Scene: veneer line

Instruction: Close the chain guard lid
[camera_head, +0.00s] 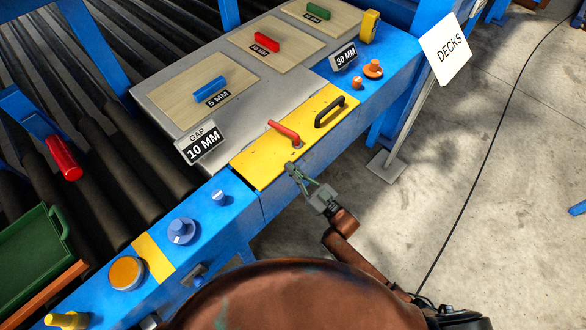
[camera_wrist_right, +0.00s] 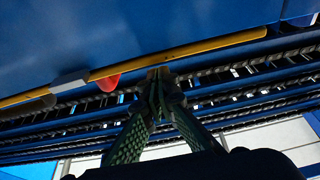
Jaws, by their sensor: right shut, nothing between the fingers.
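The yellow chain guard lid (camera_head: 262,160) lies about flat along the blue frame in the head view, with a black handle (camera_head: 329,112) on its right part and a red lever (camera_head: 285,133) near its middle. I cannot tell whether it is fully seated. My right gripper (camera_head: 291,169) is shut and empty, with its tips close to the lid's near edge, below the red lever. In the dark right wrist view the fingertips (camera_wrist_right: 158,75) are together near a yellow edge (camera_wrist_right: 190,50); contact is unclear. My left gripper is not in view.
Behind the lid is a grey plate with veneer samples and red, blue and green handles. A 10 MM sign (camera_head: 201,144) stands at its left corner. Blue knobs (camera_head: 181,230) and an orange button (camera_head: 127,272) are on the left frame. Open floor (camera_head: 470,200) lies right.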

